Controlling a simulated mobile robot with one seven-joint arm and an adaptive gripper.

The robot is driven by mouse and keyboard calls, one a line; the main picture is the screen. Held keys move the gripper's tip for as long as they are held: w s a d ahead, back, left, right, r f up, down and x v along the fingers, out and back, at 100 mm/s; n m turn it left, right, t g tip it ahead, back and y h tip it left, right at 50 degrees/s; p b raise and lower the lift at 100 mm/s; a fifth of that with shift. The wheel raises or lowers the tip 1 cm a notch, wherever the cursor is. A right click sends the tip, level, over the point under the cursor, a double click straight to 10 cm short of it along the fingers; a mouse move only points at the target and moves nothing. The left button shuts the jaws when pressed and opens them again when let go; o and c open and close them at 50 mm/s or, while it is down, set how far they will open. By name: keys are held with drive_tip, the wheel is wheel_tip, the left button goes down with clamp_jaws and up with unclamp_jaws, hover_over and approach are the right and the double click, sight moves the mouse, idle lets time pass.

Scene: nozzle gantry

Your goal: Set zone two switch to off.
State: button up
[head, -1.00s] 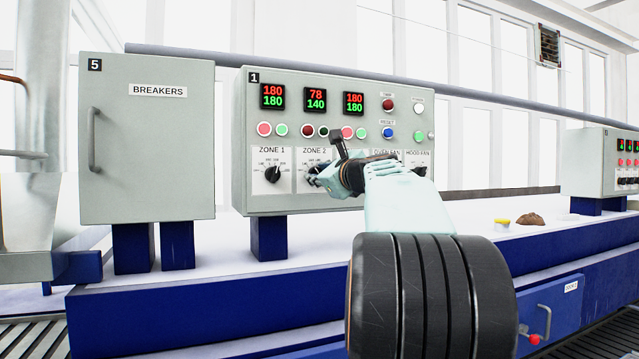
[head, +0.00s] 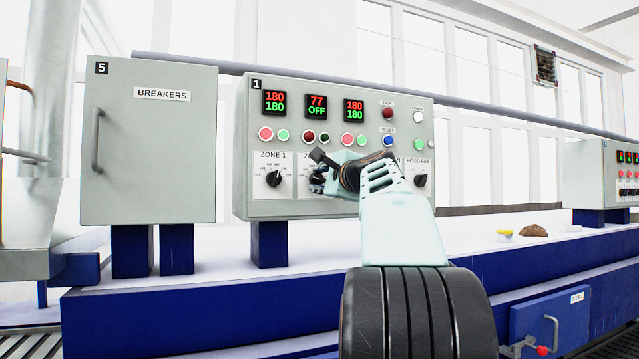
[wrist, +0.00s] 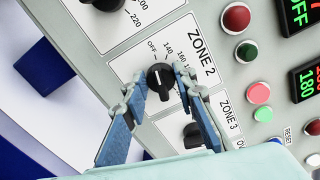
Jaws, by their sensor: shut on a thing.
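The zone 2 switch is a black rotary knob (wrist: 160,76) on a white plate marked ZONE 2, with OFF and temperature marks around it. My gripper (wrist: 161,90) has its two blue fingers on either side of this knob, shut on it. In the head view my gripper (head: 328,170) is at the panel and covers much of the zone 2 plate and knob. The zone 2 display (head: 316,106) reads 77 in red above OFF in green.
The zone 1 knob (head: 273,178) sits just left on the grey control panel (head: 245,150). The zone 3 knob (wrist: 193,134) is close by one finger in the wrist view. A breakers cabinet (head: 150,150) stands to the left.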

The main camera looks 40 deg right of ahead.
idle(0.4)
drive_tip(key=o, duration=1.2)
drive_tip(key=shift+c, duration=0.2)
drive_tip(key=shift+s, duration=0.15)
drive_tip(key=v, duration=1.1)
drive_tip(key=shift+s, duration=0.4)
